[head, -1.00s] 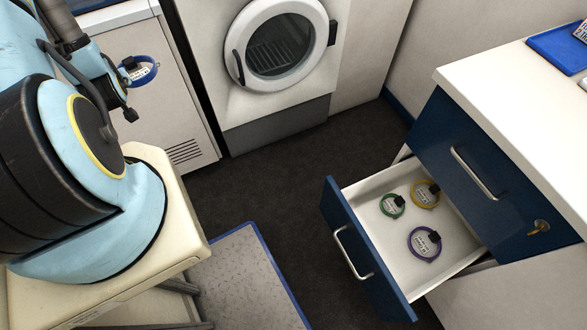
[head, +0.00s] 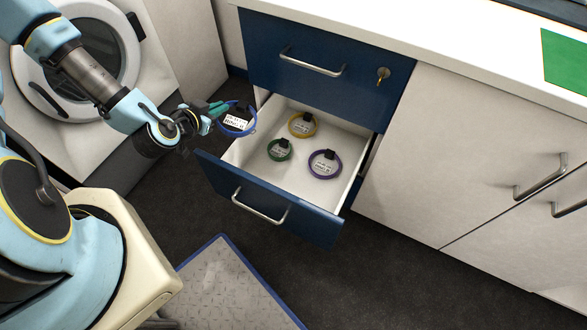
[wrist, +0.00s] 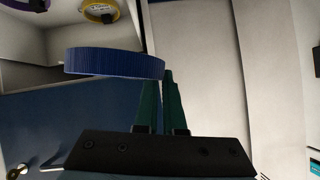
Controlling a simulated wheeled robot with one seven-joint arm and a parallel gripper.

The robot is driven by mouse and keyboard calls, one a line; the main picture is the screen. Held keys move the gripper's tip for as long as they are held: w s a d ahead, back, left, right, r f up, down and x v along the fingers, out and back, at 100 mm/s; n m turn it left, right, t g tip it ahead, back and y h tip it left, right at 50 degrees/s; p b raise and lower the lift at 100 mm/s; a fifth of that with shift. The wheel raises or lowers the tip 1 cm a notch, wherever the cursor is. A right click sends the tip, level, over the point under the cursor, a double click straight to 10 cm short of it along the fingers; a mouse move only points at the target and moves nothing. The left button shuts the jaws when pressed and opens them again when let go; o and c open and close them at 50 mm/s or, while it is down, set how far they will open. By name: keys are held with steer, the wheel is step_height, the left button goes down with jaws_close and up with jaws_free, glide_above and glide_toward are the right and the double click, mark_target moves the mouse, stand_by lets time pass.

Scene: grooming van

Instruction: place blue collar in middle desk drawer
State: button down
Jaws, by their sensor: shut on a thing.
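The blue collar (head: 237,119) is a ring with a white tag. My gripper (head: 214,109) is shut on it and holds it in the air beside the left side of the open drawer (head: 330,197). In the wrist view the blue collar (wrist: 112,62) shows edge-on at the tips of the green fingers (wrist: 162,95). The drawer is pulled out below a shut blue drawer (head: 320,67). A yellow collar (head: 303,124), a green collar (head: 279,149) and a purple collar (head: 325,164) lie apart on its white floor.
The white countertop (head: 440,55) runs above the drawers, with white cupboards (head: 470,165) to the right. A front-loading machine (head: 85,65) stands at the left. A grey blue-edged platform (head: 232,285) lies on the dark floor. The drawer floor has bare room around the collars.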

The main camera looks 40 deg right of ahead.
steer(key=s+d+r+m+g+y+b, duration=0.1)
steer(key=s+d+m+g+b, duration=0.55)
steer(key=s+m, duration=0.35)
steer(key=s+d+r+m+g+y+b, duration=0.1)
steer(key=s+d+m+g+b, duration=0.55)
steer(key=s, duration=0.65)
steer(key=f+m+g+y+b, duration=0.1)
steer(key=f+m+b, duration=0.1)
steer(key=f, duration=0.4)
steer(key=s+a+f+m+g+y+b, duration=0.1)
steer(key=f+m+b, duration=0.1)
steer(key=f+b, duration=0.2)
steer(key=s+a+f+m+y+b, duration=0.1)
steer(key=f+m+b, duration=0.1)
steer(key=f, duration=0.7)
steer(key=shift+f+m+g+b, duration=0.2)
steer(key=shift+m+g+b, duration=0.2)
steer(key=shift+m, duration=0.05)
steer(key=c, duration=1)
jaws_free()
steer(key=shift+a, duration=0.1)
steer(key=shift+r, duration=0.1)
steer(key=p+v, duration=0.1)
steer(key=v, duration=1)
steer(key=shift+w+r, duration=0.2)
steer(key=shift+w, duration=0.15)
